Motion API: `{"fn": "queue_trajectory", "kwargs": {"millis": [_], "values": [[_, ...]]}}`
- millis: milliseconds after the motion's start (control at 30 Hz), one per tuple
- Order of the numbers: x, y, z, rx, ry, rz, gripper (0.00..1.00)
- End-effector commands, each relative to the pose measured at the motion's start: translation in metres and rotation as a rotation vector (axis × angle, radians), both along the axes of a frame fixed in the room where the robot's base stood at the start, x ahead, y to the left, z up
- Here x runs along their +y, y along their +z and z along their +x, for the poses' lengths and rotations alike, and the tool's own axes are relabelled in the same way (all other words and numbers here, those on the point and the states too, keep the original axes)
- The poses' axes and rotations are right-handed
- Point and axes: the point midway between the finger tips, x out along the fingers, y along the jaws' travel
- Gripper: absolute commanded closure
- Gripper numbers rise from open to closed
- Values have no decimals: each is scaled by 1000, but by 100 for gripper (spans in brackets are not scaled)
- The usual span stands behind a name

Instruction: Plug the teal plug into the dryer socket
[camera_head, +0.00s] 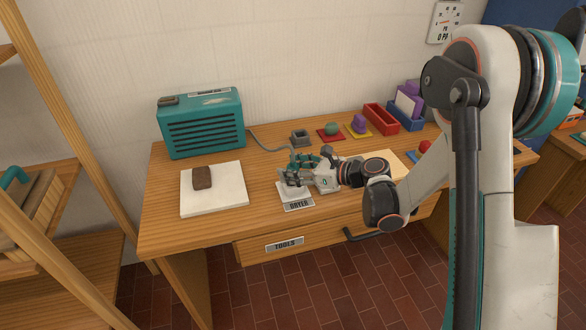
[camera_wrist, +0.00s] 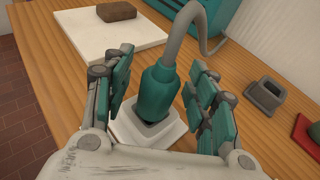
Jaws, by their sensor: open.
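The teal plug (camera_wrist: 155,92) stands upright in the wrist view, with a grey cord rising from its top. Its lower end meets the dark collar of the white dryer socket (camera_wrist: 172,136) and looks seated in it, though the contact is partly hidden. My gripper (camera_wrist: 160,85) is open, one finger on each side of the plug, with gaps visible. In the head view my gripper (camera_head: 292,176) is over the socket, behind the DRYER label (camera_head: 299,205), and mostly hides the plug. The teal dryer (camera_head: 202,122) stands at the back left, with the cord (camera_head: 268,146) running from it.
A white board (camera_head: 230,190) with a brown block (camera_head: 202,177) lies left of my gripper. A grey empty holder (camera_head: 300,138) stands behind it. Red (camera_head: 381,120) and blue (camera_head: 405,118) bins and small coloured pieces stand at the back right. A TOOLS drawer (camera_head: 300,240) is below the tabletop.

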Motion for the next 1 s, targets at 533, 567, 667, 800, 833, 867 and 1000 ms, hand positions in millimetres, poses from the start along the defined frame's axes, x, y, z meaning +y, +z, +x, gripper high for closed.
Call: {"fn": "queue_trajectory", "kwargs": {"millis": [533,567,667,800,833,867,1000], "values": [[-79,27,-43,1,-4,0,47],[-82,29,-45,1,-3,0,47],[-92,32,-50,0,-3,0,47],[-98,34,-54,0,-1,0,47],[-99,35,-54,0,-1,0,47],[-99,35,-55,0,-1,0,47],[-99,35,-55,0,0,0,47]]}}
